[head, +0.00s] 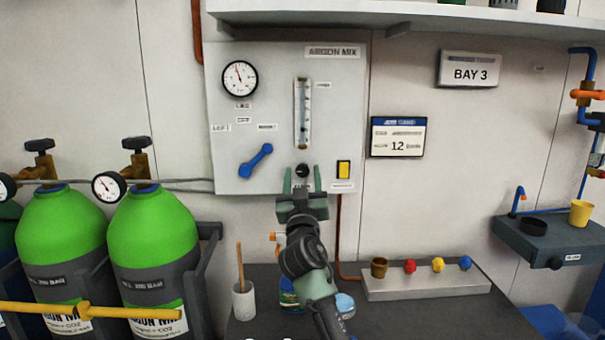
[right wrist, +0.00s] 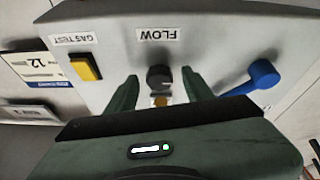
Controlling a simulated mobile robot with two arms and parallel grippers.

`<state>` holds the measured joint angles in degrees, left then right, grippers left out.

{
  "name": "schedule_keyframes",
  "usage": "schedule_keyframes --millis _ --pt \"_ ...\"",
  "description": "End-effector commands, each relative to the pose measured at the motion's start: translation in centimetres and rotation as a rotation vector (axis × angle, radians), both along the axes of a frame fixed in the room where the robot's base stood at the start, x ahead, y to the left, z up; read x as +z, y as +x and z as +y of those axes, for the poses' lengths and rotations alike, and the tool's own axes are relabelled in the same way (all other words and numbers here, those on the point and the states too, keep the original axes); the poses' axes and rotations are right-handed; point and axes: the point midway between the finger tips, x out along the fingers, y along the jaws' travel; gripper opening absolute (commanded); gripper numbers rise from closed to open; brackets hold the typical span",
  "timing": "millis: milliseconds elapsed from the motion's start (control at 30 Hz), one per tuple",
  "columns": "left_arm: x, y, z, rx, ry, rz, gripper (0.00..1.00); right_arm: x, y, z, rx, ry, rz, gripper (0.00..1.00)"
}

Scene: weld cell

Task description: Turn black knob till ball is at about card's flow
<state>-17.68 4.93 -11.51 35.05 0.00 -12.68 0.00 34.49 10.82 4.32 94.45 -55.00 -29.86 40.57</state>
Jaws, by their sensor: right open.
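The black knob (head: 302,171) sits low on the grey argon mix panel (head: 345,95), under a clear flow tube (head: 303,115) with a scale. The ball in the tube is too small to make out. The card (head: 398,137) on the wall right of the panel reads 12. My right gripper (head: 302,178) is open at the knob, one finger on each side. In the right wrist view the knob (right wrist: 159,77) shows between the open fingertips (right wrist: 160,78), with gaps on both sides, under a FLOW label. My left gripper is out of view.
A blue lever (head: 256,161) is left of the knob and a yellow switch (head: 343,169) right of it. A round gauge (head: 240,78) is above. Green cylinders (head: 150,235) stand at left. A bench below holds a cup and colored caps.

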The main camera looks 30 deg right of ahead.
Motion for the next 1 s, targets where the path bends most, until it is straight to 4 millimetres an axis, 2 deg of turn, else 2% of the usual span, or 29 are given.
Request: schedule_keyframes --millis 200,300,333,500,533,767,1000 --pt "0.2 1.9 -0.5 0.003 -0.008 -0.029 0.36 0.1 0.4 -0.3 0.000 0.001 0.001 0.52" --pt "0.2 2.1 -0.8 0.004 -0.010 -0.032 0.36 0.1 0.4 -0.2 0.000 0.001 0.001 0.52" --pt "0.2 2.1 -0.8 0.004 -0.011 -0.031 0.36 0.1 0.4 -0.2 0.000 0.001 0.001 0.49" --pt "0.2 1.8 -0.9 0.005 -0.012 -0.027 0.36 0.1 0.4 -0.2 0.000 0.001 0.001 0.02" --pt "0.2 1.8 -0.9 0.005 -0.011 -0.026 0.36 0.1 0.4 -0.2 0.000 0.001 0.001 0.00" --pt "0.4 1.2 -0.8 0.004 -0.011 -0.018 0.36 0.2 0.4 -0.3 0.000 -0.011 0.009 0.00" --pt "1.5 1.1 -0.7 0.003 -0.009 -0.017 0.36 0.3 0.3 -0.4 -0.001 -0.092 0.058 0.00"
